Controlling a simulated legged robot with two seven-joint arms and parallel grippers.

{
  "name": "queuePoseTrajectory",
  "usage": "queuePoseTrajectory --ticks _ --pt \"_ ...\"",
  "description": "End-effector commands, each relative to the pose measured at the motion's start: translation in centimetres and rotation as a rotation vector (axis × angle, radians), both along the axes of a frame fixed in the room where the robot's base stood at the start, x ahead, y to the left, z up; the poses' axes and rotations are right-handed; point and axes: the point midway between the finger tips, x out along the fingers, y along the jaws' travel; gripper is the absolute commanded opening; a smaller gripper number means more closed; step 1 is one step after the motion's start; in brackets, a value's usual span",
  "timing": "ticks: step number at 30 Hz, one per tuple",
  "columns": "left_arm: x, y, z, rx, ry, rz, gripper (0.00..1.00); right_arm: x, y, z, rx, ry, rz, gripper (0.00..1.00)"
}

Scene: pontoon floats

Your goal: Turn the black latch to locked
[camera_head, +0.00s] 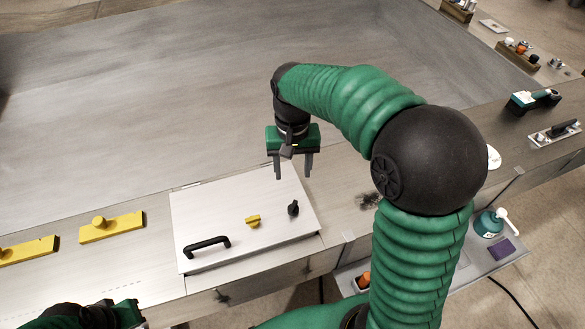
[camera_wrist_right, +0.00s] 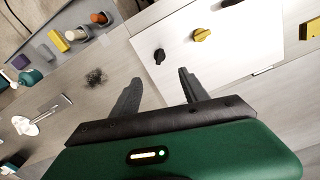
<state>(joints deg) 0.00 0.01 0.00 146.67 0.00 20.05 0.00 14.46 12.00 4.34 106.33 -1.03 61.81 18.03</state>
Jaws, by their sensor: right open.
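The black latch (camera_head: 293,208) is a small knob near the right side of a white panel (camera_head: 205,204). It also shows in the right wrist view (camera_wrist_right: 159,56), ahead of the fingertips. A yellow latch (camera_head: 253,221) sits to its left, and a black bar handle (camera_head: 207,246) lies further left near the front edge. My right gripper (camera_head: 293,172) is open and empty above the back right of the panel, apart from the black latch. Its two fingers also show in the right wrist view (camera_wrist_right: 158,84). My left gripper (camera_head: 125,312) shows only in part at the bottom left; its fingers cannot be made out.
Yellow blocks with knobs (camera_head: 110,226) lie left of the panel. A dark scuff (camera_head: 369,200) marks the surface to its right. A grey tray (camera_head: 480,262) with a teal bottle (camera_head: 488,223) stands at the front right. The grey surface behind is clear.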

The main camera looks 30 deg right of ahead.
Motion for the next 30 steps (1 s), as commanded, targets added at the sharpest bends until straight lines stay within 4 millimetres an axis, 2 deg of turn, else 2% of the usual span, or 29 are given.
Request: queuePoseTrajectory --ticks 2,6,9,11,14,17,20,30 --pt "0.0 0.0 -0.9 0.0 0.0 0.0 0.0 0.1 0.0 -0.5 -0.001 -0.002 -0.02 0.52" --pt "0.0 0.0 -6.4 0.0 0.0 0.0 0.0 0.6 -0.2 -2.3 -0.004 -0.007 -0.202 0.52" --pt "-0.1 0.0 -9.4 0.0 0.002 0.0 0.0 0.7 -0.3 -2.2 -0.004 -0.008 -0.36 0.52" --pt "-0.1 0.0 -10.3 0.0 0.001 0.0 0.0 0.6 -0.3 -1.8 -0.003 -0.006 -0.425 0.52" --pt "0.0 0.0 -10.2 0.0 0.001 0.0 0.0 0.4 -0.3 -1.2 -0.002 -0.001 -0.477 0.52" --pt "0.0 0.0 -9.7 0.0 0.0 0.0 0.0 0.3 -0.3 -1.9 -0.002 0.002 -0.479 0.52" --pt "0.0 0.0 -9.5 0.0 0.0 0.0 0.0 0.3 -0.3 -4.0 -0.002 0.004 -0.478 0.52" --pt "0.0 0.0 -8.7 0.0 0.0 0.0 0.0 0.3 -0.3 -12.9 -0.002 0.005 -0.477 0.52"
